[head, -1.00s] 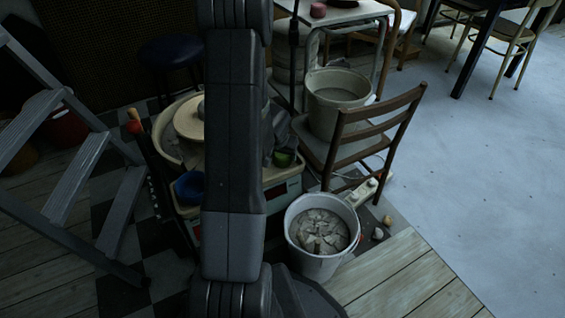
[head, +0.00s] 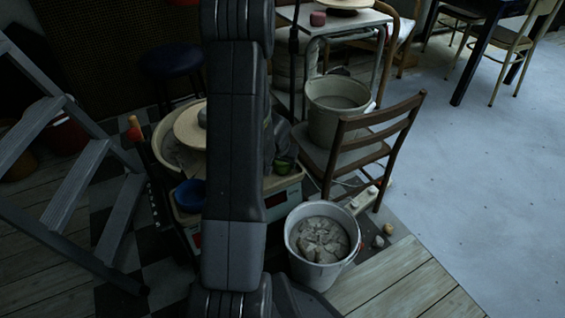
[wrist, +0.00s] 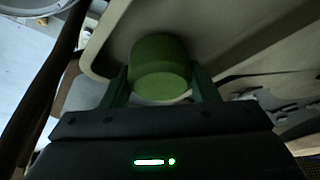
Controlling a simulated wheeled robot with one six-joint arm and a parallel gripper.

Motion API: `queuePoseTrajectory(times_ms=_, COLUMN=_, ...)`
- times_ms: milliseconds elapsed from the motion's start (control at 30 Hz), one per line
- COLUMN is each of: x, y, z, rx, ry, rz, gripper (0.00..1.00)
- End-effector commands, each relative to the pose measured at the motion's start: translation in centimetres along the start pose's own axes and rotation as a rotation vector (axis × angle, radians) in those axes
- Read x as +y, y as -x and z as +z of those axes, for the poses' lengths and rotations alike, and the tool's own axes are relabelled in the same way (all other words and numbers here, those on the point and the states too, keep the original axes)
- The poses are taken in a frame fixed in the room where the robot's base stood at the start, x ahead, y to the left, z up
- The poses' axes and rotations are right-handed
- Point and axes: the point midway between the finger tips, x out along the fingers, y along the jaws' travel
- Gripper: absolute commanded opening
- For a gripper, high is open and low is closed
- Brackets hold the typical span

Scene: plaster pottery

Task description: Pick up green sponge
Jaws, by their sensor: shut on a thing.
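The green sponge (wrist: 160,68) is a short, rounded cylinder in the wrist view. It sits between the two fingers of my gripper (wrist: 160,82), which is shut on it. A pale, beige rimmed surface lies behind the sponge there. In the head view my arm hides the gripper. A small green patch shows at the arm's right edge, but I cannot tell what it is.
The pottery wheel (head: 187,128) is partly behind my arm, with a blue bowl (head: 190,195) and a small green container (head: 284,167) near it. A pail (head: 320,270), a wooden chair (head: 385,125) bearing a bucket (head: 324,125), and a stepladder (head: 75,185) stand around. Pale floor at right is open.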

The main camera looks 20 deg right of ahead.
Motion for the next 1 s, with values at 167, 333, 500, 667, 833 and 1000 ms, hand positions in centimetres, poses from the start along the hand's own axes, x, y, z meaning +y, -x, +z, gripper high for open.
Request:
queuePoseTrajectory(times_ms=167, x=-0.1, y=2.5, z=-1.1, rx=0.001, ry=0.001, rz=-0.001, gripper=0.33)
queuePoseTrajectory(times_ms=333, x=-0.1, y=5.0, z=-2.1, rx=0.001, ry=0.001, rz=-0.001, gripper=0.33)
queuePoseTrajectory(times_ms=500, x=-0.1, y=7.0, z=-2.9, rx=0.001, ry=0.001, rz=-0.001, gripper=0.33)
queuePoseTrajectory(times_ms=667, x=0.0, y=8.2, z=-3.4, rx=0.001, ry=0.000, rz=0.000, gripper=0.33)
queuePoseTrajectory(times_ms=833, x=0.0, y=8.8, z=-3.6, rx=0.001, ry=0.001, rz=0.000, gripper=0.33)
queuePoseTrajectory(times_ms=1000, x=0.0, y=8.8, z=-3.7, rx=0.000, ry=0.001, rz=0.000, gripper=0.33)
